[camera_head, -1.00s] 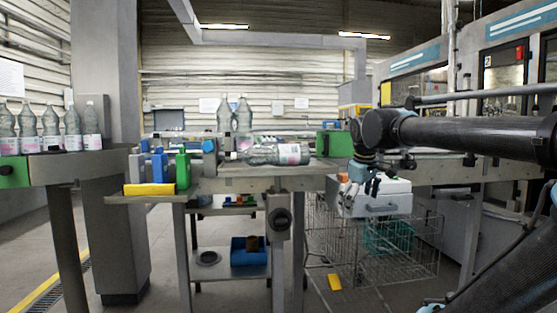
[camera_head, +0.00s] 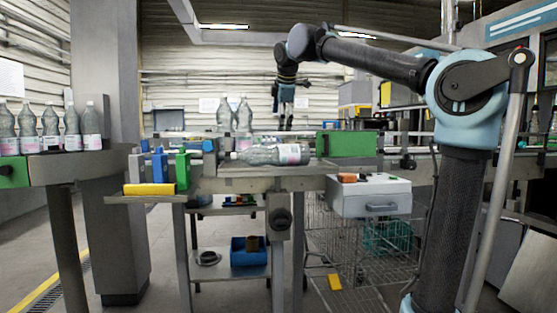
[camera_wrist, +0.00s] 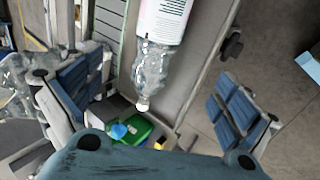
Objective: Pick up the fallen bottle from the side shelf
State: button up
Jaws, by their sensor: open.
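The fallen bottle (camera_head: 262,155) is clear plastic with a white and pink label. It lies on its side on the shelf (camera_head: 262,171) near the front edge, neck to the left. In the wrist view, the bottle (camera_wrist: 155,62) runs down from the top edge, with its white cap lowest. My gripper (camera_head: 286,124) points down above the bottle in the head view. In the wrist view, my gripper (camera_wrist: 163,85) is open, with one blue-padded finger on each side of the bottle's neck area. No contact is visible.
Two upright bottles (camera_head: 234,114) stand behind the fallen one. A green block (camera_head: 346,144) is just right of it. Green, blue and yellow parts (camera_head: 150,189) sit at left. A white drawer box (camera_head: 370,196) and a wire cart are at right.

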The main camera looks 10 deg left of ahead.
aim_at(278, 148)
jog(key=x, duration=1.1)
jog(key=shift+w+f, duration=0.15)
jog(key=shift+f, duration=0.15)
jog(key=shift+x, duration=2.65)
jog(key=shift+w+d+r, duration=0.1)
jog(key=shift+w+r, duration=0.05)
jog(key=shift+c, duration=0.6)
jog(key=c, duration=1.8)
jog(key=shift+c, duration=1.3)
jog(key=shift+r, duration=0.1)
